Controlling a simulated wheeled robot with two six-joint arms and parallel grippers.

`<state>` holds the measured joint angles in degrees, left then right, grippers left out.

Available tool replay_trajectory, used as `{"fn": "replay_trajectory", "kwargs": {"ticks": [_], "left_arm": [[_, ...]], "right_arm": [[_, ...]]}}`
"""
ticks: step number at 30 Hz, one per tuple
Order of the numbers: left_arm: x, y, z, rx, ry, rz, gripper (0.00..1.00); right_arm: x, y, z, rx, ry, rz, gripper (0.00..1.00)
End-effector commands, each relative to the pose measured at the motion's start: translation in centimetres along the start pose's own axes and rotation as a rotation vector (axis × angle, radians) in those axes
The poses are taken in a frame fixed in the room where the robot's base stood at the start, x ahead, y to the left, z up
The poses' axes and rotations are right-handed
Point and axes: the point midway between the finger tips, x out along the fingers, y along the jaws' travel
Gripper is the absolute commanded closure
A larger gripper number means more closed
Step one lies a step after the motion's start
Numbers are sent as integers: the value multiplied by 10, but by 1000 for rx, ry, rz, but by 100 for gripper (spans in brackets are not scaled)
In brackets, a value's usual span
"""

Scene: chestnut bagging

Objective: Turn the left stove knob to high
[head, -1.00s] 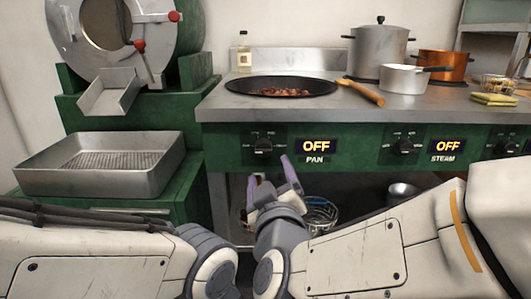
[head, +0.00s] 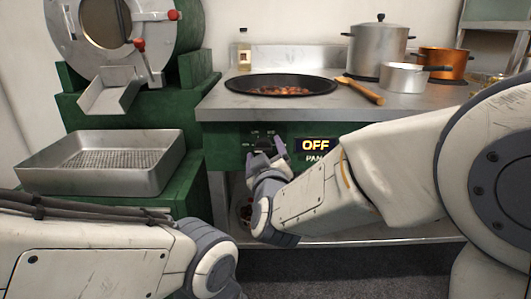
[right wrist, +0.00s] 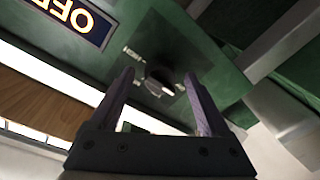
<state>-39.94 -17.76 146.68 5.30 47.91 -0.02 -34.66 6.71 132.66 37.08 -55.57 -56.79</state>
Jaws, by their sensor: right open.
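The left stove knob (head: 262,146) is a dark round knob on the green front panel, under the pan. The lit display (head: 315,145) beside it reads OFF, with PAN written below. My right gripper (head: 266,152) is open in front of this knob and partly covers it. In the right wrist view, the knob (right wrist: 160,80) shows between the two spread fingers of the right gripper (right wrist: 159,75), and I cannot tell whether they touch it. The left gripper is not in view; only my left forearm shows at the lower left.
A black pan (head: 281,85) with brown pieces sits on the steel stove top. A metal tray (head: 100,165) is at the left. My right arm hides the STEAM controls.

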Motion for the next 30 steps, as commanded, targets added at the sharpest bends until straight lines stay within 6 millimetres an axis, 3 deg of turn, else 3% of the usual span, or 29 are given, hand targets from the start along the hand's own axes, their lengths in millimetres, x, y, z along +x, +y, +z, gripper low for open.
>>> {"fn": "replay_trajectory", "kwargs": {"ticks": [1, 7, 20, 30], "left_arm": [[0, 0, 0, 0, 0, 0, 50], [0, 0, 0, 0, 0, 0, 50], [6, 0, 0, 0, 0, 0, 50], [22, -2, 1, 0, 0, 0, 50]], "right_arm": [[0, 0, 0, 0, 0, 0, 23], [0, 0, 0, 0, 0, 0, 100], [0, 0, 1, 84, 6, 6, 100], [0, -2, 2, 356, 27, 17, 100]]}}
